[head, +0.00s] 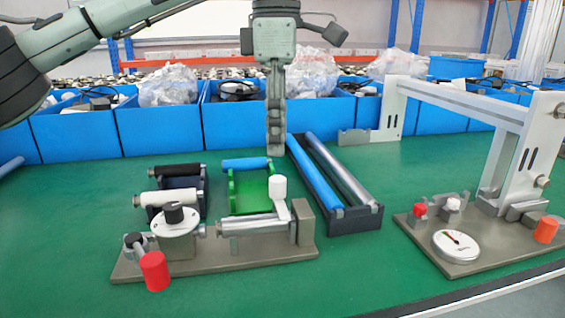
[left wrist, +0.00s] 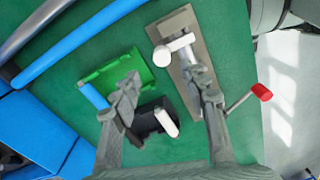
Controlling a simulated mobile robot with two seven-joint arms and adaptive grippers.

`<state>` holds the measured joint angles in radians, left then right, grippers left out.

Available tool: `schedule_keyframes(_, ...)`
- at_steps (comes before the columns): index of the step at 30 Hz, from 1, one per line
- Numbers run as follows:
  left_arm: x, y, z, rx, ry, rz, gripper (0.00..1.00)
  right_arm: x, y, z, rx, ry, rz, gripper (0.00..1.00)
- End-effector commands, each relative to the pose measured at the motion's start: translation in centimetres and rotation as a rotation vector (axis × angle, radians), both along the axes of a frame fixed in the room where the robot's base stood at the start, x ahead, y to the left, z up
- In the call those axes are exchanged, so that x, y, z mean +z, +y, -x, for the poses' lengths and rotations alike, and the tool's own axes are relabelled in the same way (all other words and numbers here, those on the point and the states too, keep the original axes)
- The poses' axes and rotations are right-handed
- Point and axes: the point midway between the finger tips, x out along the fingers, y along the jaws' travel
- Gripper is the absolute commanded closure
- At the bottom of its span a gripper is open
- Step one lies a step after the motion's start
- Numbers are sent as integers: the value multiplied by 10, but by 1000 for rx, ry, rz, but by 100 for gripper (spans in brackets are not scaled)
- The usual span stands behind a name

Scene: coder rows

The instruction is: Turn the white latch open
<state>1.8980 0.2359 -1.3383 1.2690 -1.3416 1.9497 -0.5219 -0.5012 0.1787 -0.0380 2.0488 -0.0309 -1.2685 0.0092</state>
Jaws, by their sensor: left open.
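The white latch (head: 279,192) is an upright white handle with a round end, at the right end of a metal bolt on a grey-brown base plate (head: 215,265). It also shows in the left wrist view (left wrist: 176,47), beyond the fingertips. My left gripper (head: 275,150) points down in the head view, above and behind the latch and apart from it. In the left wrist view its two fingers (left wrist: 163,82) are spread with nothing held between them. My right gripper is not in view.
A red-handled crank (head: 154,270) and a white dial stand on the plate's left. Behind are a green roller holder (head: 250,190) and a dark roller holder (head: 180,182). A dark tray (head: 355,221) with long rollers lies right. A gauge fixture (head: 470,245) stands farther right.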

Motion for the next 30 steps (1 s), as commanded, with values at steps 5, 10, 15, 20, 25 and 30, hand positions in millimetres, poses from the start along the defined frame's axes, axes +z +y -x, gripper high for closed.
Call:
schedule_keyframes(5,-29,1,0,-1,3,-1,56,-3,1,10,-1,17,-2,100)
schedule_keyframes(10,-54,1,0,0,3,-1,56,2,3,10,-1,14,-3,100)
schedule_keyframes(15,-69,1,0,0,2,0,56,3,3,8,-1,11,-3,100)
schedule_keyframes(20,-73,1,0,0,1,-1,56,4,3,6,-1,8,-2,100)
schedule_keyframes(25,-72,0,0,0,1,-1,58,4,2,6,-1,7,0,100)
schedule_keyframes(30,-72,0,0,0,1,-1,80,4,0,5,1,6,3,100)
